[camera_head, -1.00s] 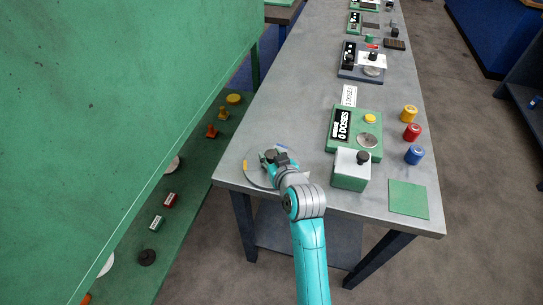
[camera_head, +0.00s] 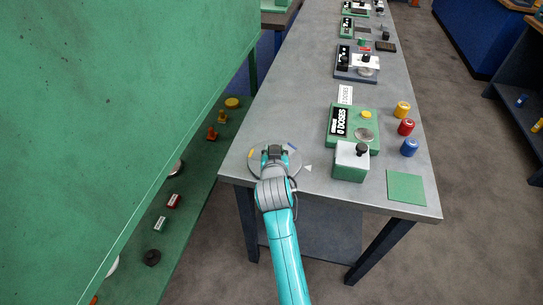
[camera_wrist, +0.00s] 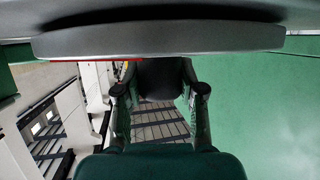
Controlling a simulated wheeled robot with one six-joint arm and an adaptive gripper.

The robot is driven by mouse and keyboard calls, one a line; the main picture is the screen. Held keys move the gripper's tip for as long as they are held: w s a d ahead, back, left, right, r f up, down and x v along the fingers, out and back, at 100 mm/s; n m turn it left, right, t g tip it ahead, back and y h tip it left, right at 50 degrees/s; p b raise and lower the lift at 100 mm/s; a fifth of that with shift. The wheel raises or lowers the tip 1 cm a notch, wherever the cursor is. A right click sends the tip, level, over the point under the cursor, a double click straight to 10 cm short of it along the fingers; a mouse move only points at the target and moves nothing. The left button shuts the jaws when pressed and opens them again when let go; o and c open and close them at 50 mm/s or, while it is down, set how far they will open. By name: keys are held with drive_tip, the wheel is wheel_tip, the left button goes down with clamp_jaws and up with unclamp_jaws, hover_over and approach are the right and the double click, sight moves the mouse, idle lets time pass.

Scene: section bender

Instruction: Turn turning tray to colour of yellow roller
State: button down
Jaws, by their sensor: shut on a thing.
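The turning tray (camera_head: 255,165) is a round grey disc at the table's near left corner. A yellow mark (camera_head: 250,154) shows on its left rim and a blue mark (camera_head: 291,147) on its far right rim. A white triangle pointer (camera_head: 307,168) lies just right of the tray. My gripper (camera_head: 275,152) is over the tray, shut on its dark knob; the knob (camera_wrist: 160,80) shows between my fingers in the wrist view. My arm hides the tray's near part. The yellow roller (camera_head: 402,108) stands upright on the table's right side.
A red roller (camera_head: 406,127) and a blue roller (camera_head: 409,147) stand in front of the yellow one. A green device reading "0 DOSES" (camera_head: 340,122) and a box with a black knob (camera_head: 351,162) are right of the tray. A green square (camera_head: 406,187) lies near the front right.

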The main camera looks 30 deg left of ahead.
drive_tip(key=m+t+h, duration=0.1)
drive_tip(key=m+h, duration=0.2)
drive_tip(key=h, duration=0.1)
drive_tip(key=shift+a+m, duration=0.15)
drive_tip(key=shift+m, duration=0.15)
drive_tip(key=shift+m+h, duration=2.1)
drive_tip(key=shift+h, duration=0.5)
drive_tip(key=c, duration=0.7)
unclamp_jaws()
drive_tip(key=shift+s, duration=0.1)
drive_tip(key=v, duration=1.1)
drive_tip(key=shift+s+r, duration=0.15)
drive_tip(key=shift+s, duration=0.2)
